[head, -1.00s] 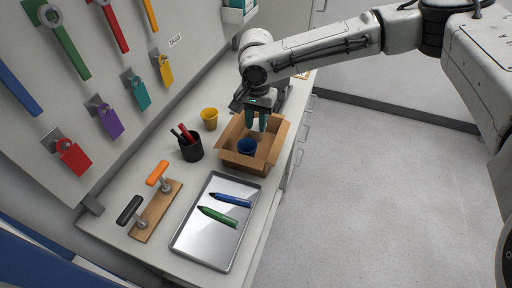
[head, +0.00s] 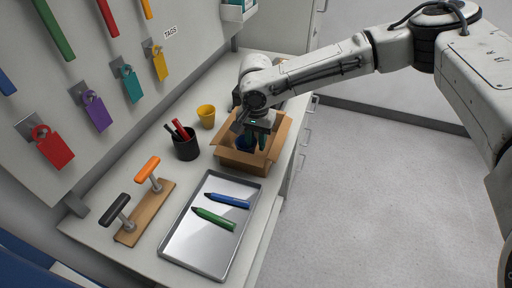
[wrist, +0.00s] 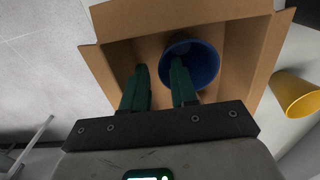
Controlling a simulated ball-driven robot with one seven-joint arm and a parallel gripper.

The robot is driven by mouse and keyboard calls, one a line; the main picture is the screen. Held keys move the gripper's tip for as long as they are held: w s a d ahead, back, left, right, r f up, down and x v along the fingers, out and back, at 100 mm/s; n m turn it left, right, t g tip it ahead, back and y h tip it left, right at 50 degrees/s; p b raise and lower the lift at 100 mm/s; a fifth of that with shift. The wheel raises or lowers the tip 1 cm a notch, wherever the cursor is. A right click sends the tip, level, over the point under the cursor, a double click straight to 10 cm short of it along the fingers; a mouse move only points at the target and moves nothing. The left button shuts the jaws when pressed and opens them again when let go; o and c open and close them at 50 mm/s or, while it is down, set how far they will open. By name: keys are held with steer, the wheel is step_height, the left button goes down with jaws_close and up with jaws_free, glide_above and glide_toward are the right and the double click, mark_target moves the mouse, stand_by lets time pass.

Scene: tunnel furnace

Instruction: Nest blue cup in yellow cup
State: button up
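The blue cup (head: 241,146) stands inside an open cardboard box (head: 242,163) on the counter. In the wrist view the blue cup (wrist: 204,60) shows its round mouth up, near the box's right wall. My gripper (wrist: 158,72) is open and reaches down into the box. Its right finger overlaps the cup's mouth and its left finger is outside the cup, to the left. I cannot tell whether either finger touches it. The yellow cup (head: 206,117) stands upright on the counter behind and left of the box; it also shows at the right of the wrist view (wrist: 297,95).
A black pen holder (head: 186,146) stands left of the box. A metal tray (head: 190,250) with a blue marker (head: 228,200) and a green marker (head: 214,219) lies in front. A wooden board with two handles (head: 148,213) is at left. The box flaps (head: 278,140) stick up around my gripper.

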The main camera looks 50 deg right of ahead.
steer(key=shift+f, duration=0.2)
jaws_close()
stand_by(0.3)
step_height(320, 180, up, 14)
steer(key=p, duration=1.1)
